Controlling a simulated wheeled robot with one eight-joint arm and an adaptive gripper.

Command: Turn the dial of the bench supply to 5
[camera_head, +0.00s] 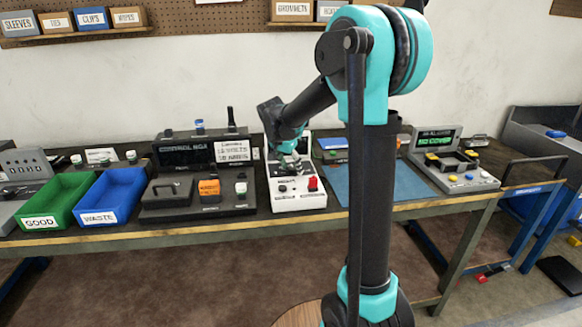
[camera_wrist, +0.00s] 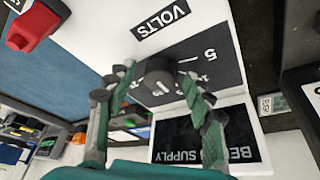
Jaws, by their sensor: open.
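The bench supply (camera_head: 298,202) is a white unit on the workbench with a red switch on its front. In the wrist view its panel appears upside down, with a VOLTS label (camera_wrist: 160,26) and a dark BENCH SUPPLY screen (camera_wrist: 205,143). Its dark round dial (camera_wrist: 160,74) has a short white mark on its lower part; a 5 stands up and right of it, and other scale numbers are partly hidden. My gripper (camera_wrist: 158,76) is open, one finger on each side of the dial. I cannot tell whether they touch it. In the head view my gripper (camera_head: 288,160) hides the dial.
The red switch (camera_wrist: 32,27) is close by in the wrist view. A dark control unit (camera_head: 205,175) stands left of the supply, with green and blue bins (camera_head: 108,215) further left. A blue mat (camera_head: 370,185) and a green-screen device (camera_head: 450,165) lie right.

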